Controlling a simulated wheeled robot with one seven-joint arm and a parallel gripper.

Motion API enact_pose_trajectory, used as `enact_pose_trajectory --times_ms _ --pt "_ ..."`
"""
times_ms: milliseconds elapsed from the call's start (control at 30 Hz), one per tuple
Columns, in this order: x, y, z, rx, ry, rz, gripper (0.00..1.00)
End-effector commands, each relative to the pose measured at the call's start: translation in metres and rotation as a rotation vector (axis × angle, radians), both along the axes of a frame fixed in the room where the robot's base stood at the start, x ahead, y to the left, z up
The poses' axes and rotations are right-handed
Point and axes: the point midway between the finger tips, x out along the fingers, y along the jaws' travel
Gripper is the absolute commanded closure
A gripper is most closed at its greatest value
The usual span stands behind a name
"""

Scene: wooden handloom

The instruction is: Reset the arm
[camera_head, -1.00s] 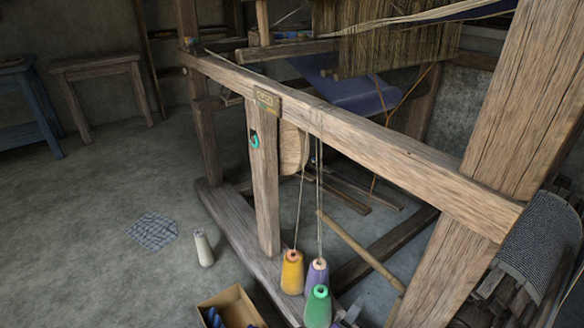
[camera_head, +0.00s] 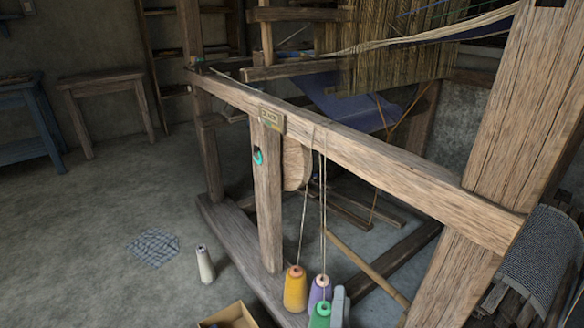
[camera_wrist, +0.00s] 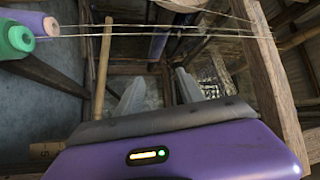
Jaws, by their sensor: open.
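My gripper (camera_wrist: 160,88) shows in the wrist view as two grey fingers spread apart with nothing between them. In the head view only a grey part of it, likely a finger, shows at the bottom edge, just right of the green yarn cone (camera_head: 320,314). The rest of my arm is out of that view. The green cone also shows at the left of the wrist view (camera_wrist: 16,38), with the purple cone (camera_wrist: 42,22) behind it. Cords cross the top of the wrist view, apart from the fingers.
The wooden loom beam (camera_head: 390,160) runs diagonally above the yellow cone (camera_head: 295,289) and purple cone (camera_head: 320,290). A thick post (camera_head: 490,150) stands at right. A pale spool (camera_head: 205,263), checked cloth (camera_head: 153,249) and box (camera_head: 228,316) are on the floor. Open floor lies left.

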Motion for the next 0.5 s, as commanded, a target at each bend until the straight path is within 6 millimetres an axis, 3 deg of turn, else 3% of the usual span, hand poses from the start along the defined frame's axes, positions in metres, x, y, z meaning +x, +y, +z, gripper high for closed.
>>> enact_pose_trajectory --times_ms 200,500 --pt "-0.070 -0.017 0.024 -0.360 -0.019 0.103 0.55" --pt "-0.184 -0.037 0.042 -0.812 0.051 0.182 0.55"
